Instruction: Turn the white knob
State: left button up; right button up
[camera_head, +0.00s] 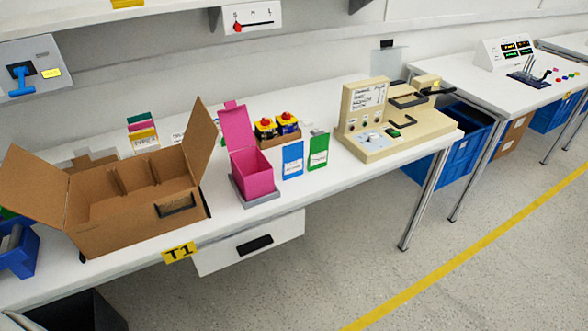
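A beige control box (405,132) stands on the right part of the long white table. A small pale plate (370,138) on its sloped front carries what looks like a whitish knob, too small to make out its exact shape or angle. A green switch and black handles sit beside it on the box. Neither of my grippers is in view, and nothing touches the box.
The white table (330,180) also holds an open cardboard box (125,195), a pink box (253,172), and blue (292,160) and green (318,151) cards. A drawer (250,243) hangs below. Floor in front is clear.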

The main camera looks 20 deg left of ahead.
aim_at(374, 138)
jog(key=i+j+u, duration=0.15)
jog(key=u, duration=0.3)
jog(key=i+u, duration=0.4)
jog(key=k+j, duration=0.05)
jog(key=k, duration=0.05)
